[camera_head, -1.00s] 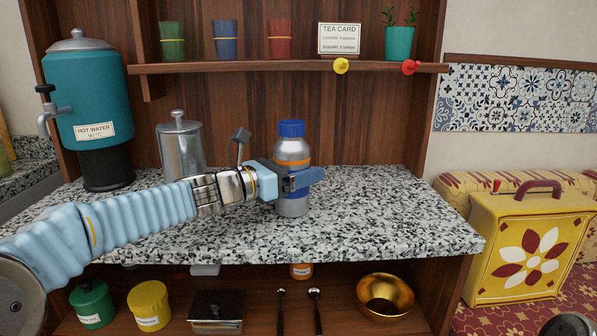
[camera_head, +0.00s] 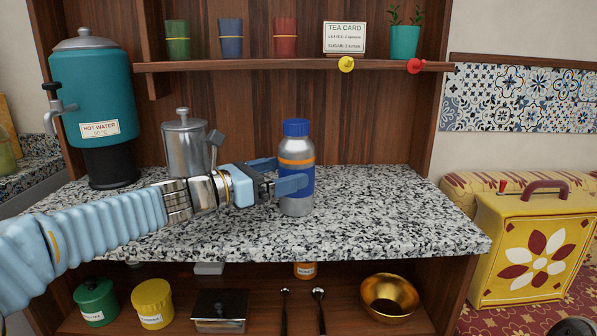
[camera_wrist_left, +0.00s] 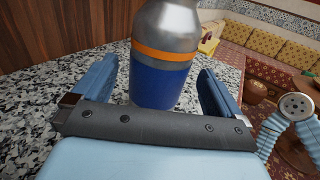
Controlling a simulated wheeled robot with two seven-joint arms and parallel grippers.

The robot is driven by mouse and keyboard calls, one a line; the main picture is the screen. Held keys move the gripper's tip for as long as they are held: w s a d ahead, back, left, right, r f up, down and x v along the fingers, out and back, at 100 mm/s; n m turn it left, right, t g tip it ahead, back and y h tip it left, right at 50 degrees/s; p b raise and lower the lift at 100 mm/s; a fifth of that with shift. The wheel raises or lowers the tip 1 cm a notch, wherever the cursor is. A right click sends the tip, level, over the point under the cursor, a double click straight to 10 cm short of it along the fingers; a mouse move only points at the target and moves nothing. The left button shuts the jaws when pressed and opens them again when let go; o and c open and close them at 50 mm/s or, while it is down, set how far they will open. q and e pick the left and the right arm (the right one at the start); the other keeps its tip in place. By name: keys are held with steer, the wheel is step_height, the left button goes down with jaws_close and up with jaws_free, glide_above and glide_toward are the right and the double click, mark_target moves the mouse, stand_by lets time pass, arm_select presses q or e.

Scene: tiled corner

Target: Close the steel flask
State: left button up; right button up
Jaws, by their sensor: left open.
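The steel flask (camera_head: 297,172) stands upright on the speckled counter, with a blue band, an orange stripe and a blue cap (camera_head: 295,127) on its top. My left gripper (camera_head: 284,175) is open at the flask's left side, with its blue fingers on either side of the body. In the left wrist view the flask (camera_wrist_left: 166,55) stands between the two open fingers (camera_wrist_left: 160,88), with visible gaps; its top is cut off there. I cannot tell how tightly the cap sits. My right gripper is not in view.
The speckled counter (camera_head: 380,225) is clear right of the flask. A steel pot (camera_head: 184,150) and a teal hot water urn (camera_head: 90,100) stand to the left. A wooden shelf (camera_head: 290,66) with cups runs above. A gold bowl (camera_head: 390,292) and jars sit below.

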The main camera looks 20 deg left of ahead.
arm_select(q)
steer(key=v, duration=0.6)
steer(key=shift+s+a, duration=0.1)
steer(key=shift+s, duration=0.05)
stand_by(0.3)
